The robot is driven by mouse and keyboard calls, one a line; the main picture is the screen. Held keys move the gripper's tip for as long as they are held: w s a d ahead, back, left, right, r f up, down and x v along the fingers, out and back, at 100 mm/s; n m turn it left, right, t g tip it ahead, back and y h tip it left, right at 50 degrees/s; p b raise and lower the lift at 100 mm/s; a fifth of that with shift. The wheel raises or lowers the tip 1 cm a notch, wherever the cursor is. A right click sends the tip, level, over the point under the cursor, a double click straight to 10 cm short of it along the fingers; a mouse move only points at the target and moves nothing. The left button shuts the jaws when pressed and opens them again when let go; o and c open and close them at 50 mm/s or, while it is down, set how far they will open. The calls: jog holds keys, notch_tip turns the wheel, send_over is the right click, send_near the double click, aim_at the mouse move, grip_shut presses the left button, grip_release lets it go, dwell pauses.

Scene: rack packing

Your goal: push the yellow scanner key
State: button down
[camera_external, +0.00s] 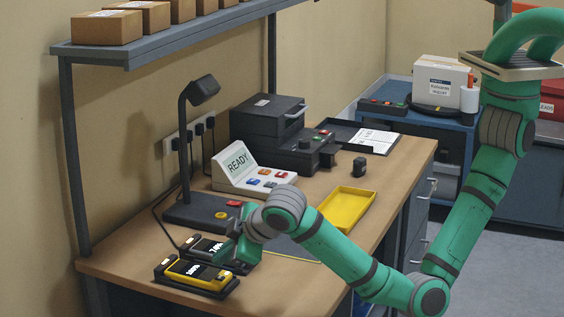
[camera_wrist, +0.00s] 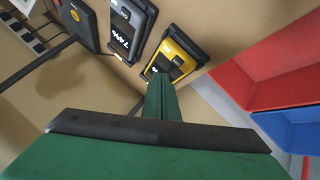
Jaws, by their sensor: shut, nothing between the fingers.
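The yellow scanner (camera_external: 197,273) lies in a dark cradle at the front left of the desk. In the wrist view the yellow scanner (camera_wrist: 187,48) shows a dark face with a small lit display and a grey key (camera_wrist: 178,60). A dark scanner (camera_external: 205,248) lies beside it, and it also shows in the wrist view (camera_wrist: 124,30). My gripper (camera_external: 226,256) is low over the scanners. In the wrist view its shut, empty fingers (camera_wrist: 159,82) end at the near end of the yellow scanner and hide part of it. I cannot tell whether they touch it.
A desk lamp (camera_external: 185,150) with a dark base stands behind the scanners. A white console reading READY (camera_external: 237,165), a dark printer (camera_external: 268,118) and a yellow tray (camera_external: 346,208) stand farther along the desk. Red and blue bins (camera_wrist: 275,50) show at right in the wrist view.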

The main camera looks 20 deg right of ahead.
jog(key=shift+r, duration=2.05)
